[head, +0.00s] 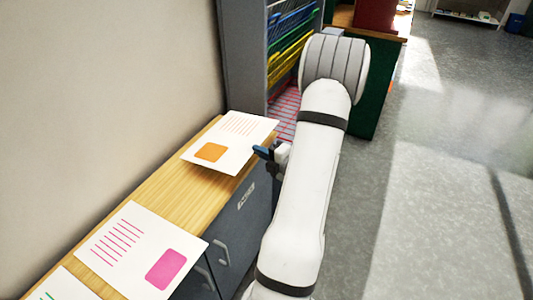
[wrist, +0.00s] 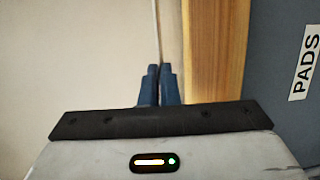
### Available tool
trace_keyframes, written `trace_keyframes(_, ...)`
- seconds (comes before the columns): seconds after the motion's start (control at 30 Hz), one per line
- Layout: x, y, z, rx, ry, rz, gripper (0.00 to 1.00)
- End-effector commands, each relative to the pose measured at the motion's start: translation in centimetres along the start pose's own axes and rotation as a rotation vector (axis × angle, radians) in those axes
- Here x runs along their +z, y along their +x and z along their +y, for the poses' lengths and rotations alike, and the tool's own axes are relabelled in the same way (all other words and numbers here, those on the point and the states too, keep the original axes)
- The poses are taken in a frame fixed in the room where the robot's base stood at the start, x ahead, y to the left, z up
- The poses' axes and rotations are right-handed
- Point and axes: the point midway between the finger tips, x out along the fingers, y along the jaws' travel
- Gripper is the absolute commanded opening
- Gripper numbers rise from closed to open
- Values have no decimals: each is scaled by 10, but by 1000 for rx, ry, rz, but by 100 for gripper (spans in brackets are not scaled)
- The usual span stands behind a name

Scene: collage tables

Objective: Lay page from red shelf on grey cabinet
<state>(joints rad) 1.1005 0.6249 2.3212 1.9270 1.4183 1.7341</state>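A white page with red lines and an orange square (head: 236,133) is level above the far end of the grey cabinet's wooden top (head: 187,185). My gripper (head: 262,152) is at the page's right edge, by the cabinet's front side. In the wrist view my gripper's blue fingers (wrist: 159,75) are close together on the page, which shows edge-on as a thin pale line (wrist: 155,30). A narrow gap shows between that line and the wooden top (wrist: 213,50). The red wire shelf (head: 285,112) is lowest in the grey rack, partly hidden by my arm; its visible part looks empty.
The grey rack (head: 242,60) stands at the cabinet's far end. A wall runs along the left. Open floor (head: 440,190) is at the right.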

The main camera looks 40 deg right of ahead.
Motion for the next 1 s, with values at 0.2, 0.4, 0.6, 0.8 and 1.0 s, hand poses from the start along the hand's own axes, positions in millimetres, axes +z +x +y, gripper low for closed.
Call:
trace_keyframes(0.2, -5, 19, -24, 0, -1, 2, 0)
trace_keyframes(0.4, -8, 32, -41, 0, 0, 1, 0)
trace_keyframes(0.6, -10, 42, -56, 0, 0, -1, 0)
trace_keyframes(0.8, -11, 46, -62, 0, 0, 0, 0)
trace_keyframes(1.0, -11, 47, -63, 0, 0, -1, 0)
